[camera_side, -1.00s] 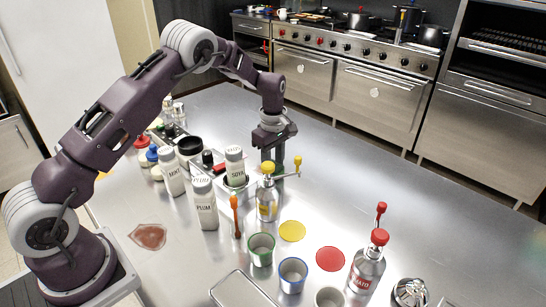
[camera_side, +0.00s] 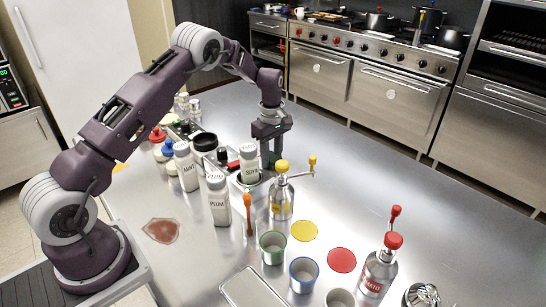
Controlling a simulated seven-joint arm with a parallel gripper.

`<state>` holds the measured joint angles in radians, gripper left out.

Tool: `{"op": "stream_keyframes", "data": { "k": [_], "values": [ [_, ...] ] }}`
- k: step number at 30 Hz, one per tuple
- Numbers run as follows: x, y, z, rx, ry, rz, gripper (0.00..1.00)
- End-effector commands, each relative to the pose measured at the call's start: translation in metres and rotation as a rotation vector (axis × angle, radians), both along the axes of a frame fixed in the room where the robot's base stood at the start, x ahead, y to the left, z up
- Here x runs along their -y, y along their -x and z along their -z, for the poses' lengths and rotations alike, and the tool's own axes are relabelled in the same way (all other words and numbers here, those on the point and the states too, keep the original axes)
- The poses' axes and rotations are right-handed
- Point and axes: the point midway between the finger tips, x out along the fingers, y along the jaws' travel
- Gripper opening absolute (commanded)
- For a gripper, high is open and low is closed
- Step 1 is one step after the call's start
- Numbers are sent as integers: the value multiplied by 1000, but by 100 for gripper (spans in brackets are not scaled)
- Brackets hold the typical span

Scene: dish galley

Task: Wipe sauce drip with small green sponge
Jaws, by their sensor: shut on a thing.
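My gripper (camera_side: 270,150) points down behind the yellow-capped pump bottle (camera_side: 282,200) and beside the white SOYA bottle (camera_side: 250,163). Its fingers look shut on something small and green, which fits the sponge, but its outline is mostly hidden. A brownish-red shield-shaped patch (camera_side: 161,230) lies flat on the steel counter at the left; I cannot tell whether it is a sauce drip. A yellow disc (camera_side: 304,230) and a red disc (camera_side: 342,260) lie flat on the counter in front. No separate drip can be made out.
White PLUM (camera_side: 218,200) and MINT (camera_side: 186,167) bottles stand left of my gripper. Green-rimmed (camera_side: 272,248) and blue-rimmed (camera_side: 304,275) cups, a metal tray (camera_side: 250,290) and a red-capped TOMATO bottle (camera_side: 379,270) stand in front. The counter's right side (camera_side: 440,215) is clear.

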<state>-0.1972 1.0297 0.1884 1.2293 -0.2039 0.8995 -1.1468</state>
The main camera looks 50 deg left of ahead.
Motion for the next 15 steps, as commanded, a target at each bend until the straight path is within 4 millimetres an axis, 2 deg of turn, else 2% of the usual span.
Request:
{"op": "stream_keyframes", "data": {
  "k": [15],
  "values": [
    [49, 0, 0, -2, 4, 2, 0]
  ]
}}
